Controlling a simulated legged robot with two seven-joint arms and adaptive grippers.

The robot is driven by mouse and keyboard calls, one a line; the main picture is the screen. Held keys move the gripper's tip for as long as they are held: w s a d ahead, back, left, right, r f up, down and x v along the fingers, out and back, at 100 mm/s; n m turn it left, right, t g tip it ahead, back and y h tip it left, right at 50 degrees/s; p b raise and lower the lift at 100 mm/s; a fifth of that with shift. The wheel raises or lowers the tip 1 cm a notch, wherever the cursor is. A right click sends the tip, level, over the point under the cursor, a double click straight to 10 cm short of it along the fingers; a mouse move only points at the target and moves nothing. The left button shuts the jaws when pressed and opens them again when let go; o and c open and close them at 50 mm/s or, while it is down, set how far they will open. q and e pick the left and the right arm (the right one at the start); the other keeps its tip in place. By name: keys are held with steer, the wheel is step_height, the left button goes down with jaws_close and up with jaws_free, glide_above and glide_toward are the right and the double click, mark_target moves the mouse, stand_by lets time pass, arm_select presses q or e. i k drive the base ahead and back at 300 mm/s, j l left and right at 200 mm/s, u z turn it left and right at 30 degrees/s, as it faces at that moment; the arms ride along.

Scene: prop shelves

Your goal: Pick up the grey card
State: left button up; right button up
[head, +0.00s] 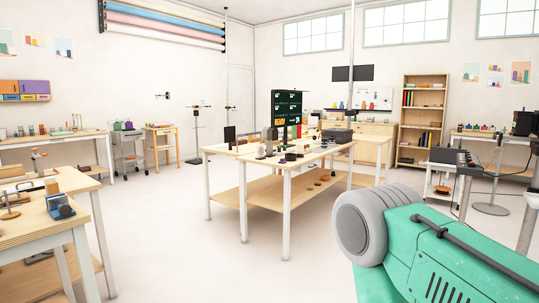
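I cannot make out the grey card for certain. On the central table (240,156), small things stand close together and are too small to tell apart well. Among them are a dark upright panel (229,135) at the left end and a greyish upright piece (274,134) near the middle. Neither of my grippers is in view. A teal and grey part of my own body fills the lower right and hides the floor behind it.
A wooden workbench (30,235) with a blue device (59,206) stands at the near left. A tall bookshelf (421,115) stands at the back right, and a dark green board (286,106) rises behind the central table. The floor (165,235) between the workbench and central table is clear.

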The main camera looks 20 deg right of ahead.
mark_target(270, 146)
steer(key=z, duration=0.25)
steer(key=i+z, duration=0.25)
steer(key=i, duration=1.3)
steer(key=i+z, duration=0.2)
steer(key=i, duration=0.55)
steer(key=i+z, duration=0.2)
steer(key=i, duration=0.55)
steer(key=i+j+z, duration=0.15)
steer(key=i, duration=0.6)
